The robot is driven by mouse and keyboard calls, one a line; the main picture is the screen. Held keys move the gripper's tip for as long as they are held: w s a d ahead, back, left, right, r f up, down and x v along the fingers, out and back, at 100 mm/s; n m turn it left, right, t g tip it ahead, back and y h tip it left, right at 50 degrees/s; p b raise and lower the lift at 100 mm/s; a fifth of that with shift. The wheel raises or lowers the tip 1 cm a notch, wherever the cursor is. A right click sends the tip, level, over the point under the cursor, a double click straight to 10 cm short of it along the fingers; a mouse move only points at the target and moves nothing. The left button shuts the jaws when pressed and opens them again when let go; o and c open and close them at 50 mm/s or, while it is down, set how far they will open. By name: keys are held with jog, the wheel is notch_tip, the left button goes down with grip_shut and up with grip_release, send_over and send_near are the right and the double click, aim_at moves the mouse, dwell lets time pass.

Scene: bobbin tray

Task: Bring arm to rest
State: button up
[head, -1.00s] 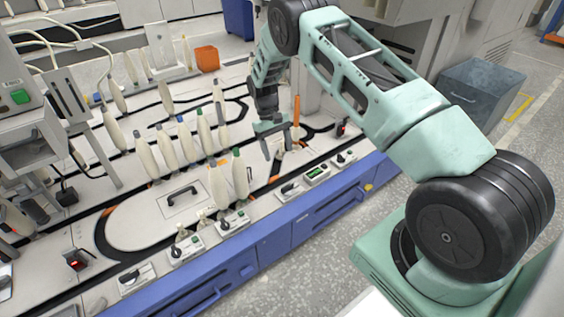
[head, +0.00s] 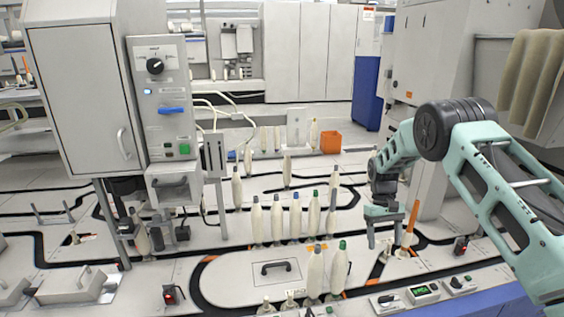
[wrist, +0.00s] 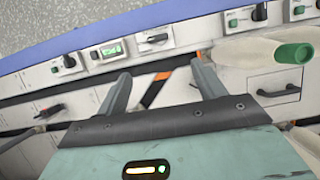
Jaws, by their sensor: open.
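My gripper (head: 380,240) is in the right half of the head view, above the white machine top near an upright orange peg (head: 411,226). Its two fingers are apart and nothing is between them. The wrist view also shows the open gripper (wrist: 162,88), with a black track and an orange mark on the surface beyond the fingers. My arm is raised and bent, reaching in from the right.
Several cream bobbins (head: 296,218) stand upright left of my gripper. Two more (head: 315,272) stand nearer. An orange box (head: 331,142) is farther back. A grey cabinet with a control panel (head: 158,95) stands at left. Control boxes (head: 424,292) line the front edge.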

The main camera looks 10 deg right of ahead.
jog(key=s+a+r+n+t, duration=0.1)
jog(key=s+a+r+n, duration=0.1)
jog(key=s+a+r, duration=0.7)
jog(key=s+a+r+n+t, duration=0.1)
jog(key=s+a+r, duration=0.45)
jog(key=a, duration=0.75)
jog(key=s+a+r+n+t, duration=0.1)
jog(key=s+r+n, duration=0.1)
jog(key=s, duration=0.6)
jog(key=s+a+r+n+t, duration=0.1)
jog(key=s+r, duration=0.1)
jog(key=s, duration=0.6)
jog(key=s+a+r+n, duration=0.2)
jog(key=s+r, duration=0.1)
jog(key=s, duration=0.5)
notch_tip(320, 180, up, 28)
jog(key=p, duration=2.9)
jog(key=shift+w+r+m+y, duration=0.2)
jog(key=shift+w+m+y, duration=0.1)
jog(key=shift+w, duration=0.1)
